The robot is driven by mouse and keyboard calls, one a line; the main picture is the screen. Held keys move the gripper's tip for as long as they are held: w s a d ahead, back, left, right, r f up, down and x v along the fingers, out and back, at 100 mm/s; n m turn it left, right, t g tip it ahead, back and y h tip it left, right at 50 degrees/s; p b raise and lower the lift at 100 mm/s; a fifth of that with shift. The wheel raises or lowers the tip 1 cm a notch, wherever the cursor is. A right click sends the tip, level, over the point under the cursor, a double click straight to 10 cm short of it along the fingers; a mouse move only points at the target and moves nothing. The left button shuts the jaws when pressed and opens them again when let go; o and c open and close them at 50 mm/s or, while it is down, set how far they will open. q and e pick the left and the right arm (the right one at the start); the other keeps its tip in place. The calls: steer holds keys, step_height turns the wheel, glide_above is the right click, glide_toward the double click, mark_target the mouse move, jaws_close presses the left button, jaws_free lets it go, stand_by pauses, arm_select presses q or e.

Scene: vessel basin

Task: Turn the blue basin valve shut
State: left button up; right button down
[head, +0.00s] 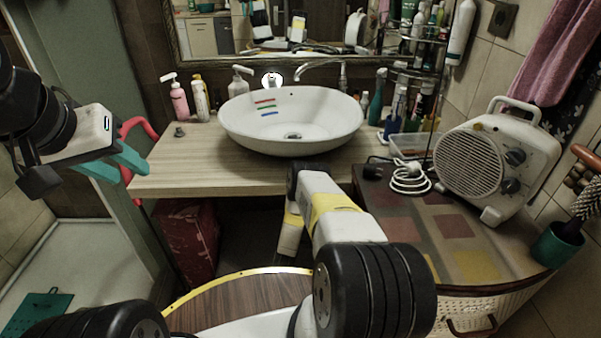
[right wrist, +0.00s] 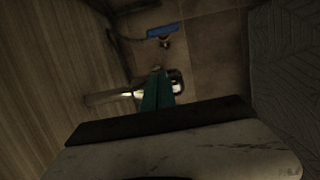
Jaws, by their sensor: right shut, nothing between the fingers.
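In the right wrist view a blue bar-shaped valve handle (right wrist: 162,31) shows at the top, on a small metal fitting by the tiled wall. My right gripper (right wrist: 160,72) is shut and empty, its teal fingers together and pointing toward the fittings. The fingertips look apart from the blue handle and overlap a shiny metal fitting (right wrist: 175,84) in the picture; I cannot tell if they touch it. The white basin (head: 291,118) stands on the counter in the head view. My left gripper (head: 122,163) is open and empty, left of the counter.
My right arm reaches below the wooden counter (head: 190,160), which hides its gripper from the head view. A dark red box (head: 192,240) stands under the counter at left. A patterned cabinet (head: 440,225) with a white heater (head: 497,160) stands at right.

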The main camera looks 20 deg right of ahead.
steer(key=w+d, duration=0.7)
steer(key=d, duration=0.1)
steer(key=shift+w+d, duration=0.3)
steer(key=shift+w, duration=0.05)
steer(key=shift+r, duration=0.1)
